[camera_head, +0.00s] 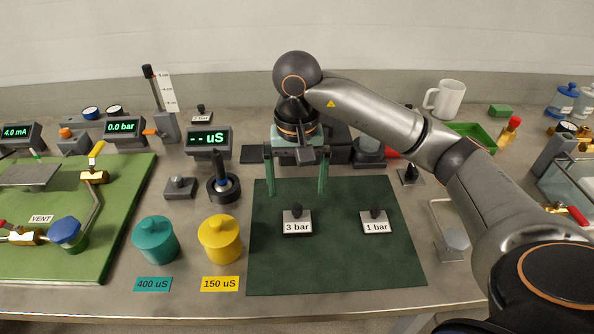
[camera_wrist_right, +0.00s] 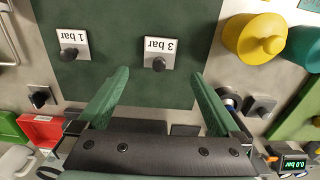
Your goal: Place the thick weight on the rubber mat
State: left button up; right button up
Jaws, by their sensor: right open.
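The dark green rubber mat (camera_head: 335,268) lies flat at the front middle of the bench. Two small blocks with black knobs stand on it, one labelled 3 bar (camera_head: 297,226) and one labelled 1 bar (camera_head: 376,226). From these views I cannot tell which block is the thick weight. My right gripper (camera_head: 297,184) is open and empty above the mat's far part, its green fingers apart. In the wrist view the 3 bar block (camera_wrist_right: 158,50) lies beyond and between the fingertips, untouched; the 1 bar block (camera_wrist_right: 74,42) is to its left.
A teal pot (camera_head: 155,240) and a yellow pot (camera_head: 220,239) stand left of the mat. Knobbed grey plates stand at left (camera_head: 180,187) and right (camera_head: 411,174). A black ring stand (camera_head: 224,189) is near the mat's far left corner. The mat's front is clear.

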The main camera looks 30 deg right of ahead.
notch_tip(320, 180, up, 2)
jog(key=shift+r, duration=0.2)
dwell(0.5)
